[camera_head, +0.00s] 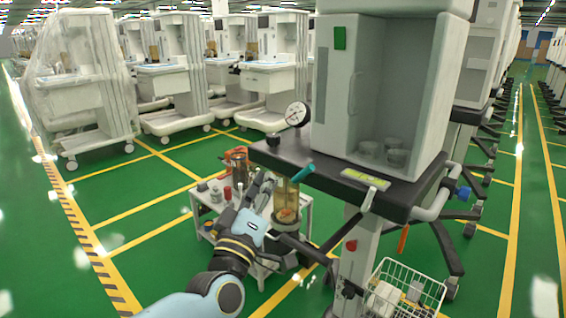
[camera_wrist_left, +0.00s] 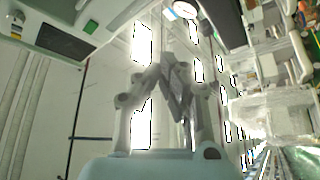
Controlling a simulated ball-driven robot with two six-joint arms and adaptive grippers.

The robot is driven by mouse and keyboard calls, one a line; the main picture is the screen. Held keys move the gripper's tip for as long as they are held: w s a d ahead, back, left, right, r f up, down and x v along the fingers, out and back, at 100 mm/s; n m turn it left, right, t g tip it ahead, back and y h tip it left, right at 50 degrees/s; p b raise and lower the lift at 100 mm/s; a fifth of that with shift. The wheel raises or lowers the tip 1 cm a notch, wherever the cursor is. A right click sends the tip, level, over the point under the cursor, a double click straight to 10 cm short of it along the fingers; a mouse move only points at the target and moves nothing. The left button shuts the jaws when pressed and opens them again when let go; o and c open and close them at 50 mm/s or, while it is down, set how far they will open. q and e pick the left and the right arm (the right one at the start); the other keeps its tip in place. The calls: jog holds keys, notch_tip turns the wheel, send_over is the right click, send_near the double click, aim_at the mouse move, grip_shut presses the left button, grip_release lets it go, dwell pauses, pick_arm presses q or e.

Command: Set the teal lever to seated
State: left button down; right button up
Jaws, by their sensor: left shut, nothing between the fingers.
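The teal lever (camera_head: 302,173) sticks out at a slant under the left front edge of the dark cart shelf, just above a clear amber canister (camera_head: 287,198). My left gripper (camera_head: 264,183) is shut and empty, a little to the left of the lever and canister in the head view. I see no clear contact between gripper and lever. In the left wrist view my gripper (camera_wrist_left: 176,85) shows its fingers together with nothing held. I cannot make out the lever in that view. My right gripper is not in view.
A round gauge (camera_head: 297,114) stands on the shelf (camera_head: 335,177) above the lever. A small white trolley (camera_head: 205,207) with jars is behind my left arm. A wire basket (camera_head: 405,285) hangs low on the right. An orange handle (camera_head: 403,238) hangs under the shelf.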

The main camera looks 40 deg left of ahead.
aim_at(307, 172)
pick_arm(q)
jog(key=w+b, duration=0.1)
jog(key=w, duration=0.7)
jog(key=shift+w+r, duration=0.2)
jog(key=shift+w, duration=0.1)
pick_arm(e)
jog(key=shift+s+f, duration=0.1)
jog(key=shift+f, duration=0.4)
pick_arm(q)
jog(key=shift+d, duration=0.1)
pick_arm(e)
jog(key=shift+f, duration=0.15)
pick_arm(q)
jog(key=shift+d+m+b, duration=0.1)
jog(key=shift+m+b, duration=0.3)
jog(key=shift+m, duration=0.1)
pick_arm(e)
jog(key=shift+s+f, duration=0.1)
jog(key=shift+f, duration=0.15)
